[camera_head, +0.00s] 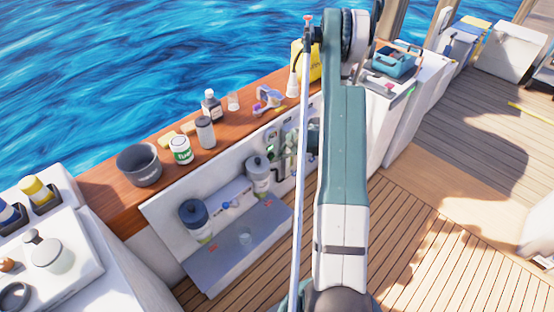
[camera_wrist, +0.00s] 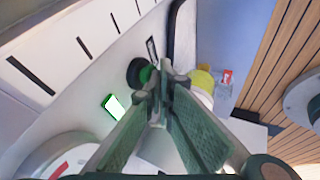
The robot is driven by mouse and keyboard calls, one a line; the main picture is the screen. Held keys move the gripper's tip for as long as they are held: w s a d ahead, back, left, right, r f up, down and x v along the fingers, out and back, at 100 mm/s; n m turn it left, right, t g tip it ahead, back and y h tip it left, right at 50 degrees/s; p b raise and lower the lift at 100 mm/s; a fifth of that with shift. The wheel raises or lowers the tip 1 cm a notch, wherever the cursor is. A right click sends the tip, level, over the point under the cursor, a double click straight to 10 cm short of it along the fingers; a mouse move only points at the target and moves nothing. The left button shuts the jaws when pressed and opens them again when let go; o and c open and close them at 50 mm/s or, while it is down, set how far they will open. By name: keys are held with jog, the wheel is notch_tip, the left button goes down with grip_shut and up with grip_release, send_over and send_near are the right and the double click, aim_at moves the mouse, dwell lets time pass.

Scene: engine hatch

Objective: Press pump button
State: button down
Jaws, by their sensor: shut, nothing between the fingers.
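In the wrist view, a round dark fitting with a green centre (camera_wrist: 134,70) sits on a white panel (camera_wrist: 75,85). It looks like a button and is partly covered by my fingers. A brightly lit green rectangle (camera_wrist: 113,105) is on the same panel, just left of the fingers. No label can be read, so I cannot tell for sure which is the pump button. My gripper (camera_wrist: 163,82) is shut and empty, its tips in front of the round fitting's right edge. I cannot tell whether they touch it. In the head view my arm hides the gripper.
A grey pot (camera_head: 139,164) and several small items stand on the wooden ledge (camera_head: 105,192). The deck (camera_head: 430,245) at the right has free room.

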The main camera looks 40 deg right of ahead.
jog(key=s+d+r+p, duration=0.1)
jog(key=s+d+r, duration=0.2)
jog(key=s+r, duration=0.5)
jog(key=shift+s+d, duration=0.25)
jog(key=shift+d, duration=0.1)
